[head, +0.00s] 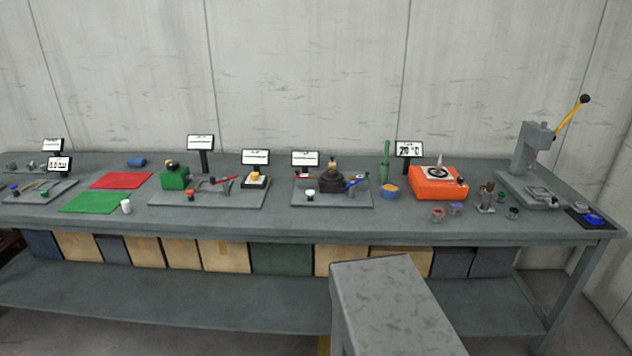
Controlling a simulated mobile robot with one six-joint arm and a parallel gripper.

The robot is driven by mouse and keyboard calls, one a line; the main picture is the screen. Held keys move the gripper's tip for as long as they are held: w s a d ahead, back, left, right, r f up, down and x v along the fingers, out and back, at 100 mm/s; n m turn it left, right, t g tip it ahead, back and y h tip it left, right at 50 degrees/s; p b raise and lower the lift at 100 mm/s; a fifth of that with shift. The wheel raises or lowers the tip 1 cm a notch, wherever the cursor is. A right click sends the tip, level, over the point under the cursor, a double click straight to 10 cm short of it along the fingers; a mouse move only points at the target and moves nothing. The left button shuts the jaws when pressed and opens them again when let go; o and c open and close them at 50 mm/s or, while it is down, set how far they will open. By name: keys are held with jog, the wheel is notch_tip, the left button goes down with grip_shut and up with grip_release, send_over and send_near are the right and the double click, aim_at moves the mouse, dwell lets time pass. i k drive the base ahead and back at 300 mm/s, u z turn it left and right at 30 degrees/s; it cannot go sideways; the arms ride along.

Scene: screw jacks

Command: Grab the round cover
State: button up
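No thing in the head view is clearly recognisable as the round cover at this size. Several round things are on the long grey workbench (285,220). A blue round piece (595,219) lies on a dark pad at the right end. A black round body (338,184) stands on the middle grey plate. A disc with a pale middle (437,172) lies on top of an orange box (437,188). My gripper is out of view.
A grey press (533,150) with a yellow lever stands at the right end. Small displays stand along the back. Red (122,180) and green (93,202) mats lie at left. Boxes (222,256) sit under the bench. A grey flat-topped block (390,300) stands in front.

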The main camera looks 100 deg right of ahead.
aim_at(337, 176)
jog(key=u, duration=0.35)
jog(key=k, duration=2.9)
jog(key=z, duration=0.8)
